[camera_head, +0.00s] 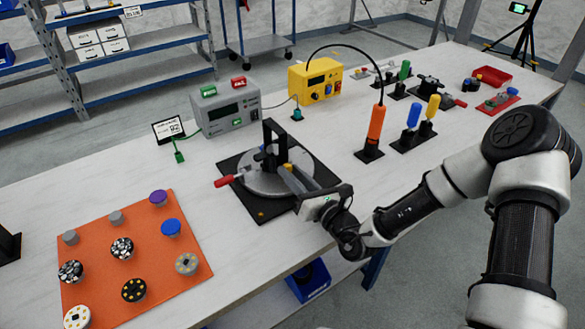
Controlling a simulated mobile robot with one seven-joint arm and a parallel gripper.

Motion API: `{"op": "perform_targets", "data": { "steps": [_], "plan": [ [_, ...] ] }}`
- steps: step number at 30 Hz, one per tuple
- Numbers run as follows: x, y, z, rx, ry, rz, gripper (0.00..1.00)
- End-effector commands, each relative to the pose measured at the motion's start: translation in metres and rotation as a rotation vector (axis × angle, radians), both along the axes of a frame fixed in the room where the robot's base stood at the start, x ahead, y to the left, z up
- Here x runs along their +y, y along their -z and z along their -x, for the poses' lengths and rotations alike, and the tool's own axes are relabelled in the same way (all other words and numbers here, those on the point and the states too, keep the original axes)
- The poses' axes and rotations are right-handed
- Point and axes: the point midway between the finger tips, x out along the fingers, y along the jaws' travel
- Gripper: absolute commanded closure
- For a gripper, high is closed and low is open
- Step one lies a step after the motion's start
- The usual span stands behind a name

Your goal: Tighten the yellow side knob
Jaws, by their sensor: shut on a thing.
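A round grey fixture (262,181) sits on a black base plate (250,204) at the middle of the table. A black upright bracket (270,140) rises from it, and a red handle (224,181) sticks out to its left. The yellow side knob (288,166) shows as a small bit of yellow at the right side of the fixture. My gripper (290,172) reaches in from the lower right with its fingers shut on the knob. The fingers hide most of the knob, and its thread is not visible.
An orange mat (190,255) with several round parts lies at the left front. A grey box (226,107) and a yellow box (315,78) stand behind the fixture. An orange screwdriver (376,122) stands upright to the right. Bare table lies between the fixture and mat.

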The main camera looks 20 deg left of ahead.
Motion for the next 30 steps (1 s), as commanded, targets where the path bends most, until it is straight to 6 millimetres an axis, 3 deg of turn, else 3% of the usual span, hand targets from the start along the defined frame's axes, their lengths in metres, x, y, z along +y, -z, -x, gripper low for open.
{"op": "perform_targets", "data": {
  "steps": [5, 6, 9, 20, 26, 30],
  "plan": [
    [0.0, 0.002, 0.001, 0.001, -0.001, 0.003, 0.99],
    [0.0, 0.002, 0.001, 0.002, -0.001, 0.004, 0.73],
    [0.0, 0.002, 0.001, 0.0, -0.001, 0.003, 0.57],
    [-0.003, 0.001, 0.003, -0.001, -0.001, 0.003, 0.57],
    [-0.027, -0.001, 0.022, 0.001, 0.002, 0.004, 0.57],
    [-0.053, 0.0, 0.044, 0.003, 0.002, 0.005, 0.57]
  ]
}}
